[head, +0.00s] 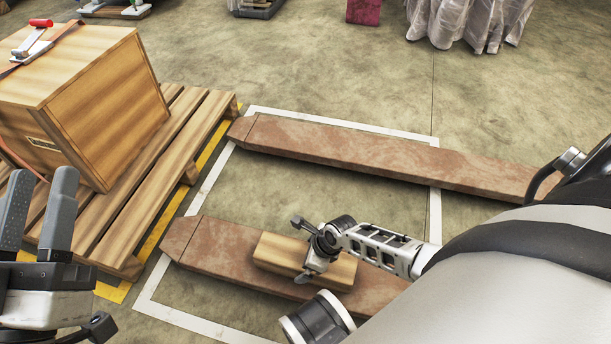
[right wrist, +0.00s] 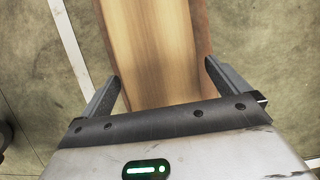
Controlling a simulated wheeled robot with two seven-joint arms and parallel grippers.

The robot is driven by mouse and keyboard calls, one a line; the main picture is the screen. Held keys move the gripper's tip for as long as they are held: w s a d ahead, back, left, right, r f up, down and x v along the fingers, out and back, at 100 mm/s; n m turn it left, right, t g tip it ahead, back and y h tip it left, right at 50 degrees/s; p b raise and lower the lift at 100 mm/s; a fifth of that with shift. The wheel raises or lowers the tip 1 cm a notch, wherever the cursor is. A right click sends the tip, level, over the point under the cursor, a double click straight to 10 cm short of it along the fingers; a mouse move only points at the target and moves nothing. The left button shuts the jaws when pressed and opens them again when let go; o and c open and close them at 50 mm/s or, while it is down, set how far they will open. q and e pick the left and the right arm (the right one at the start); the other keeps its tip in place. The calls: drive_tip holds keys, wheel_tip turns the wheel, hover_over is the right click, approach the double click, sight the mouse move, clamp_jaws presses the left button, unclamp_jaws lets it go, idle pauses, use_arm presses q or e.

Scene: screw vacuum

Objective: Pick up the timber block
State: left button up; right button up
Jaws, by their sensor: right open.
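The timber block (head: 278,252) is a pale wooden bar lying on the nearer reddish-brown beam (head: 210,245) in the head view. My right gripper (head: 302,250) is over the block, with one finger showing on its far side and one on its near side. In the right wrist view the block (right wrist: 158,45) runs between the two spread fingers of the right gripper (right wrist: 163,78), with gaps beside it. I cannot tell how far the fingertips are above the beam. My left gripper (head: 43,180) is at the left edge, fingers apart and empty, away from the block.
A wooden crate (head: 110,105) stands on a pallet (head: 150,205) at the left. A second reddish-brown beam (head: 370,155) lies farther back. White floor lines (head: 340,122) frame the beams' ends. The concrete between the beams is clear.

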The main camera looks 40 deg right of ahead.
drive_tip(key=shift+b+x, duration=0.45)
drive_tip(key=shift+x, duration=0.45)
drive_tip(key=c, duration=1.7)
use_arm(q)
drive_tip(key=r+m+h, duration=0.1)
drive_tip(key=r+m+t+h, duration=0.1)
drive_tip(key=m, duration=0.1)
drive_tip(key=shift+s+r, duration=0.35)
drive_tip(key=shift+r, duration=0.05)
use_arm(e)
drive_tip(key=shift+w+r, duration=0.1)
drive_tip(key=shift+r, duration=0.1)
